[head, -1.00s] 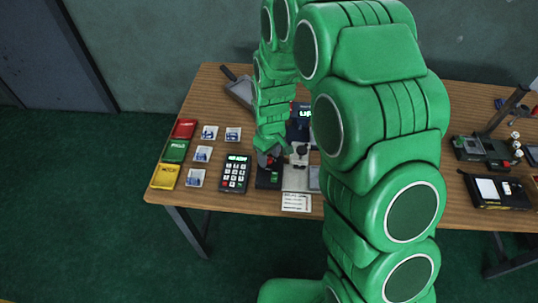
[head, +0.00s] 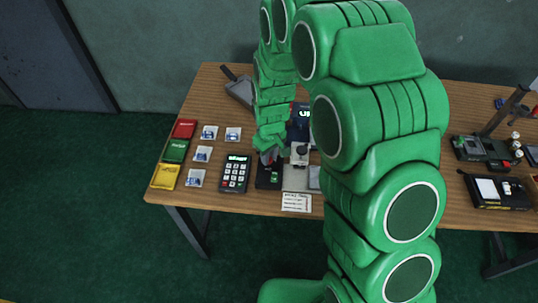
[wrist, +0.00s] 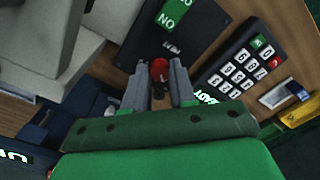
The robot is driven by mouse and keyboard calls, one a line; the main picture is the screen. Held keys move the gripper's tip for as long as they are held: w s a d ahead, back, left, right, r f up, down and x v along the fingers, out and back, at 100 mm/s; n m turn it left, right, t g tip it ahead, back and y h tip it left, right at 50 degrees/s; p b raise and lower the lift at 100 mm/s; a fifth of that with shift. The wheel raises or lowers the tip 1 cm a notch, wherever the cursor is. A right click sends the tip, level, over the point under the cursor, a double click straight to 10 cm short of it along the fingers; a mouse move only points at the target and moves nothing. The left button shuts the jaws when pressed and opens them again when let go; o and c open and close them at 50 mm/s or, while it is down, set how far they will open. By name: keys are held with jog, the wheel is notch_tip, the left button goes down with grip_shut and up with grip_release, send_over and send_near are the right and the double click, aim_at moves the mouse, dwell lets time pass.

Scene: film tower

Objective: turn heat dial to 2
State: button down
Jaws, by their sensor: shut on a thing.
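My gripper (wrist: 160,88) is shut on a small red round-topped knob (wrist: 160,68), with one grey finger on each side of it. The knob stands at the near edge of a black panel (wrist: 195,28) that carries a green label and small white lettering. I cannot read a heat scale or a number 2, and cannot tell for sure that this knob is the heat dial. In the head view my gripper (head: 268,156) reaches down at the back of the black panel (head: 266,180), and the knob is mostly hidden there.
A keypad with a lit display (head: 235,174) stands close left of the panel. A white-grey device (head: 299,178) is close on its right. Blue-and-white cards (head: 201,154) and red, green and yellow boxes (head: 175,151) lie further left. My arm hides the table's middle.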

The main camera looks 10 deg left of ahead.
jog(key=shift+m, duration=2.2)
jog(key=c, duration=0.9)
grip_release()
jog(key=shift+r, duration=0.1)
jog(key=shift+d+r, duration=0.15)
jog(key=shift+r, duration=3.65)
